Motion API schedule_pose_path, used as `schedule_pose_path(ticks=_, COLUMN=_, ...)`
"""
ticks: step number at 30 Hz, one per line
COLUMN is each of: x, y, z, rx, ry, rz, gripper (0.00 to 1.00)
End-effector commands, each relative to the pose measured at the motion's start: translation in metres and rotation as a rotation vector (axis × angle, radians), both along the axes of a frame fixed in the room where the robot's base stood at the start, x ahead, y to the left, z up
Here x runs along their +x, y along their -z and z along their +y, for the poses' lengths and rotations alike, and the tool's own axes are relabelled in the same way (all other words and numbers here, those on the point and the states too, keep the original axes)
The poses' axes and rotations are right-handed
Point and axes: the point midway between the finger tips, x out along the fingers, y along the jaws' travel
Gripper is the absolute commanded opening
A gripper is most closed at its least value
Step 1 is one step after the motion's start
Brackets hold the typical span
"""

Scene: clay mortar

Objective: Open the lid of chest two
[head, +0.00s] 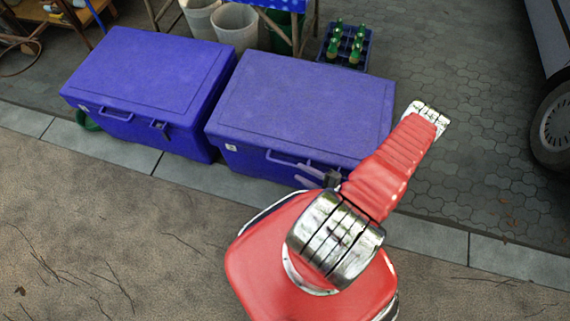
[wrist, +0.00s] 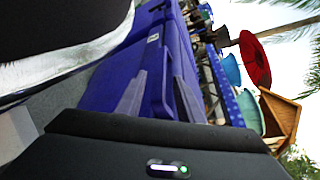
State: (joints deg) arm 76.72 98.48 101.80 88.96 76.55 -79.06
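Two blue chests stand side by side in the head view, the left chest (head: 150,75) and the right chest (head: 305,95). Both lids are shut.
A crate of green bottles (head: 344,46) stands behind the right chest. Pale buckets (head: 235,25) stand behind the gap between the chests. A car wheel (head: 555,125) is at the far right. The paving right of the chests and the ground in front are clear.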

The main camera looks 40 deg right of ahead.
Motion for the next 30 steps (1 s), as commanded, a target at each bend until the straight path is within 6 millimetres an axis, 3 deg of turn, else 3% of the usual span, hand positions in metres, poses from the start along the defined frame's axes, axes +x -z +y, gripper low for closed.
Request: schedule_pose_path(ticks=30, x=0.081, y=0.019, z=0.029, rx=0.0, ry=-0.001, rz=0.0, gripper=0.34)
